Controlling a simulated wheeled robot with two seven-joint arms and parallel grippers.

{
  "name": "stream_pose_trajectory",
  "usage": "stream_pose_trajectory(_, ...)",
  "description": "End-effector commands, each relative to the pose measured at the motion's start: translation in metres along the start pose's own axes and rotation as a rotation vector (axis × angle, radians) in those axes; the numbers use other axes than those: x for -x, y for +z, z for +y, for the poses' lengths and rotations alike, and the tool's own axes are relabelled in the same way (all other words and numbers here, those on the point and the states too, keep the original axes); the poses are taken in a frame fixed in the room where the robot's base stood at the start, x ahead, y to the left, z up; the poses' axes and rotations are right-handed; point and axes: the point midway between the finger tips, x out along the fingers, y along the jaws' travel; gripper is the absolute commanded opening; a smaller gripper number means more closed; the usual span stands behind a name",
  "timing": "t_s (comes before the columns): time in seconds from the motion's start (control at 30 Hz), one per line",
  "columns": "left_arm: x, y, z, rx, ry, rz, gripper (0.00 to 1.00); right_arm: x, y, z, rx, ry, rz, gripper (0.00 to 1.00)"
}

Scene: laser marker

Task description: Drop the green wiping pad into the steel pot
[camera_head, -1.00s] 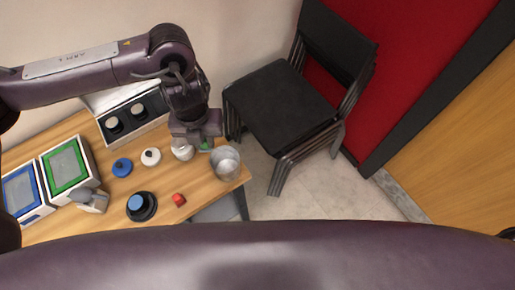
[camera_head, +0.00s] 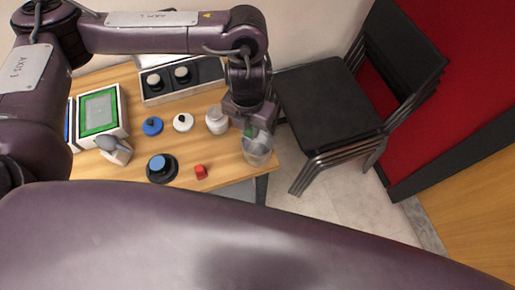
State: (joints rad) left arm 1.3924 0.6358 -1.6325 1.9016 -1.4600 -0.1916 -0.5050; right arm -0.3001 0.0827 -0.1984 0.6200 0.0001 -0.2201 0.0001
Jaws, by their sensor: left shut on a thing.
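The steel pot (camera_head: 257,156) stands near the right end of the wooden table. My left gripper (camera_head: 250,130) points down over the pot's far side, and its fingertips overlap the pot's opening in the picture. It is shut on the green wiping pad (camera_head: 249,132), of which only a small patch shows between the fingers. I cannot tell whether the pad is above the rim or slightly inside. My right gripper is not in view.
A black tray (camera_head: 180,80) lies behind. Black stacked chairs (camera_head: 330,105) stand right of the table.

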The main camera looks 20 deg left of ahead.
Motion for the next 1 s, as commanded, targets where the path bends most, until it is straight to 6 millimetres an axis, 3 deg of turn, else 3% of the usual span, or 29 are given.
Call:
stream_pose_trajectory(0.1,0.001,0.0,0.0,0.0,0.0,0.0,0.03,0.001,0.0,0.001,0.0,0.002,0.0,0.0)
stream_pose_trajectory(0.13,0.001,0.0,0.0,0.0,0.0,0.0,0.22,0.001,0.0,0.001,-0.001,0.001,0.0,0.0)
stream_pose_trajectory(0.33,0.001,0.0,0.0,0.0,0.0,0.0,0.47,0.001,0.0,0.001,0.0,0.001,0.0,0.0)
stream_pose_trajectory(0.67,0.005,0.0,0.0,0.0,0.0,-0.001,0.47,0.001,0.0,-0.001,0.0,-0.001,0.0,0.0)
stream_pose_trajectory(1.0,0.05,0.002,0.0,-0.002,0.001,-0.006,0.47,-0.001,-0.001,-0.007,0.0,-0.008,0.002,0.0)
